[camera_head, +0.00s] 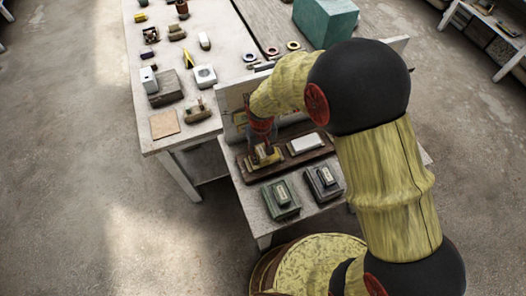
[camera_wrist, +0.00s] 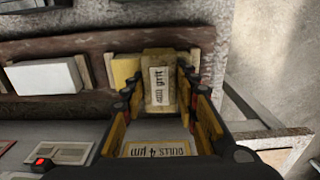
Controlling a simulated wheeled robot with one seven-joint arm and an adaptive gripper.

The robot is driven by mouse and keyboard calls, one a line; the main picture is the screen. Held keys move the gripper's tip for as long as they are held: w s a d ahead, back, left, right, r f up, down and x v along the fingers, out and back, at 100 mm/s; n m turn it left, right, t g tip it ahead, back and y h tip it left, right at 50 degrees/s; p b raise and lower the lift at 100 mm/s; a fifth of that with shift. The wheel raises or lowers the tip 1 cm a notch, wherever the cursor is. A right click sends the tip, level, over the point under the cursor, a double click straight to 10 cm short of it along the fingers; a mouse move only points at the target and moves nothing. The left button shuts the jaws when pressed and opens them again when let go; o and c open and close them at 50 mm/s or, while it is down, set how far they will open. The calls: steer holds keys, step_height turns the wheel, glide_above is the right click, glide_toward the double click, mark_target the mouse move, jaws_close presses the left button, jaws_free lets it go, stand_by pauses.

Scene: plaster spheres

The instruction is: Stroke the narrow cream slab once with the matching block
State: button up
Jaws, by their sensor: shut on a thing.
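My gripper (camera_wrist: 155,88) is shut on a yellowish block with a "grit" label (camera_wrist: 160,86). The block is over a narrow yellow-cream slab (camera_wrist: 124,70) that shows beside it in the wrist view. I cannot tell whether block and slab touch. In the head view, my gripper (camera_head: 262,145) points down at the left part of a dark wooden tray (camera_head: 315,155), with the yellowish block and slab (camera_head: 266,158) below it, too small to separate. Much of the slab is hidden by the block.
A white slab (camera_head: 306,143) lies on the tray to the right; it also shows in the wrist view (camera_wrist: 45,77). A green box (camera_head: 280,200) and a dark box (camera_head: 323,183) stand in front. An upright board (camera_head: 233,103) stands behind. A larger table (camera_head: 160,125) holds several small objects.

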steer(key=shift+s+a, duration=0.25)
steer(key=shift+a, duration=0.2)
steer(key=shift+s+a, duration=0.2)
steer(key=shift+a, duration=0.25)
steer(key=shift+a, duration=0.1)
steer(key=shift+s+a, duration=0.2)
steer(key=shift+a, duration=0.1)
steer(key=shift+r+p, duration=2.1)
steer(key=shift+r, duration=0.9)
